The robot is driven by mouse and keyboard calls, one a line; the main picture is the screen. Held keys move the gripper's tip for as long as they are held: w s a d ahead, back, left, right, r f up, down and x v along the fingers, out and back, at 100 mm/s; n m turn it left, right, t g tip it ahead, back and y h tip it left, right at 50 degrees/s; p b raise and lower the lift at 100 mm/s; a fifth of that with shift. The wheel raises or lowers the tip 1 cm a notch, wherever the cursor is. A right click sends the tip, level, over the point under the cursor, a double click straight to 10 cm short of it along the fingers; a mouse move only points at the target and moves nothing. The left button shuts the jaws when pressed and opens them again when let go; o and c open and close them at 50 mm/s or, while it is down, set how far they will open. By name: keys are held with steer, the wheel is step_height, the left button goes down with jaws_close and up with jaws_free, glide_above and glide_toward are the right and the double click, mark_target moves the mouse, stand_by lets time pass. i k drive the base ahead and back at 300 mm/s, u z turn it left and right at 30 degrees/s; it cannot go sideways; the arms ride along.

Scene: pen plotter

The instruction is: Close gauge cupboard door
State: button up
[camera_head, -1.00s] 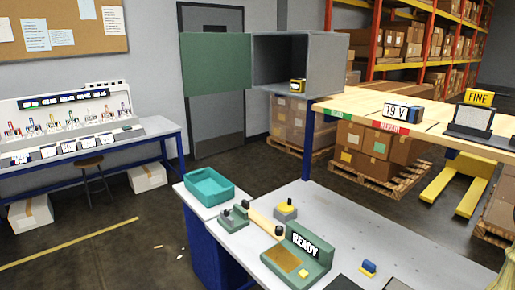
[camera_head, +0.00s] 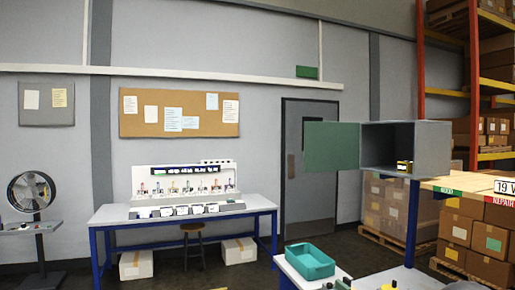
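The gauge cupboard (camera_head: 432,148) is a grey open-fronted box at the right of the head view, by the corner of the wooden bench. Its green door (camera_head: 331,147) stands wide open, swung out to the left of the box. A small yellow and black item (camera_head: 404,166) sits inside on the cupboard floor. My gripper is not in view, so its state is hidden.
A teal tray (camera_head: 310,262) stands on a bench at the lower right. The wooden bench (camera_head: 465,184) is beside the cupboard. A blue-legged table (camera_head: 108,214) with a pen rack and a stool (camera_head: 192,230) stand left. A fan (camera_head: 33,192) is far left.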

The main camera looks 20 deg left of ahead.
mark_target(328, 146)
steer(key=u, duration=0.35)
steer(key=k, duration=0.55)
steer(key=u, duration=0.8)
steer(key=i, duration=3.05)
steer(key=z, duration=0.35)
steer(key=i, duration=1.5)
steer(key=z, duration=1.55)
steer(key=i, duration=0.75)
steer(key=z, duration=1.3)
steer(key=i, duration=0.5)
steer(key=z, duration=0.3)
